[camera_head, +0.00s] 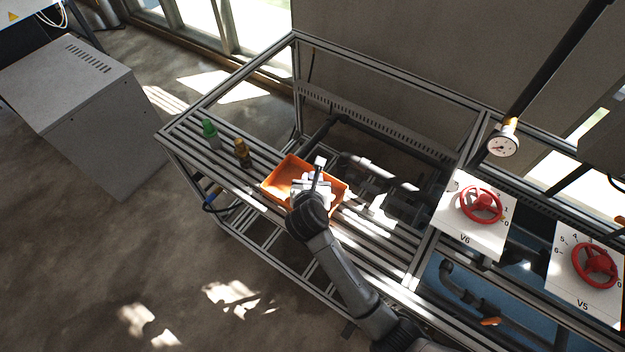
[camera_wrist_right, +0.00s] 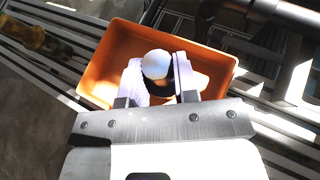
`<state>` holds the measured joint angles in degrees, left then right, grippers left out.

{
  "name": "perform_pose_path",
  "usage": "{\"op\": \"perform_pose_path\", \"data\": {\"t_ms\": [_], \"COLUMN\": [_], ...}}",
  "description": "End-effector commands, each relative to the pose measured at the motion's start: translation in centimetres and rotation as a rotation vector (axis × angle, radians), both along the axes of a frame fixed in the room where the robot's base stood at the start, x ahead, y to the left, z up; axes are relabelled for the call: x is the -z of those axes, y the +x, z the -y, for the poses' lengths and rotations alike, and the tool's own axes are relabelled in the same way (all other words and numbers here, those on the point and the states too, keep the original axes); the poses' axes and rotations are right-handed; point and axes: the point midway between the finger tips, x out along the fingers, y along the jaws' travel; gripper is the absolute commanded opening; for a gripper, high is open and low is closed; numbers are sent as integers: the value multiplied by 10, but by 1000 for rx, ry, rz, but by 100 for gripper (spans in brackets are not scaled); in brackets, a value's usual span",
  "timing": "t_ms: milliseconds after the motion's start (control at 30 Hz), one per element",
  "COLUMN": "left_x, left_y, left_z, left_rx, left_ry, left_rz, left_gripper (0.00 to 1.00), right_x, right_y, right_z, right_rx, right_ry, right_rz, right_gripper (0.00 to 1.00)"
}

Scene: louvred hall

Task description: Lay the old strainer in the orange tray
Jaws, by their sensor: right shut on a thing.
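The orange tray (camera_head: 272,187) sits on the slatted bench top; it also fills the middle of the right wrist view (camera_wrist_right: 108,75). My right gripper (camera_head: 312,189) is over the tray's right part. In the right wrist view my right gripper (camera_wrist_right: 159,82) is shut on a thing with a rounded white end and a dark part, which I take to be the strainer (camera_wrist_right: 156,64). Its pale end (camera_head: 319,161) sticks up past the fingers in the head view. I cannot tell whether it touches the tray floor. My left gripper is not in view.
A green-topped item (camera_head: 209,130) and an amber one (camera_head: 241,150) stand on the slats left of the tray. Dark pipes run behind it. Red handwheels V6 (camera_head: 481,205) and V5 (camera_head: 595,264) and a gauge (camera_head: 502,146) are at the right. Frame posts surround the bench.

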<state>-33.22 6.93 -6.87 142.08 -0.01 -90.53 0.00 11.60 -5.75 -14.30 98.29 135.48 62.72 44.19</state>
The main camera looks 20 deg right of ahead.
Motion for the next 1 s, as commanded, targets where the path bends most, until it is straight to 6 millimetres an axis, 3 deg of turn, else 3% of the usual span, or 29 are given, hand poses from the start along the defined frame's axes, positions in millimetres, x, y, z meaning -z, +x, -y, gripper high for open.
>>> {"op": "perform_pose_path", "data": {"t_ms": [333, 367, 600, 867, 1000], "left_x": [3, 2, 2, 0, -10], "left_y": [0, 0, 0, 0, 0], "left_z": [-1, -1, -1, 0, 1], "left_rx": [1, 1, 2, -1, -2], "left_ry": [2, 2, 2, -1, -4], "left_rz": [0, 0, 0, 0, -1], "left_gripper": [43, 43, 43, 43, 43], "right_x": [4, 3, 3, 1, -8], "right_y": [0, 0, 0, 0, -7], "right_z": [0, 0, 0, 0, -4], "right_rx": [0, 0, 0, 0, 0], "right_ry": [1, 0, 0, 0, 3], "right_rz": [0, -1, -1, 0, -2], "right_gripper": [0, 30, 53, 53, 53]}}
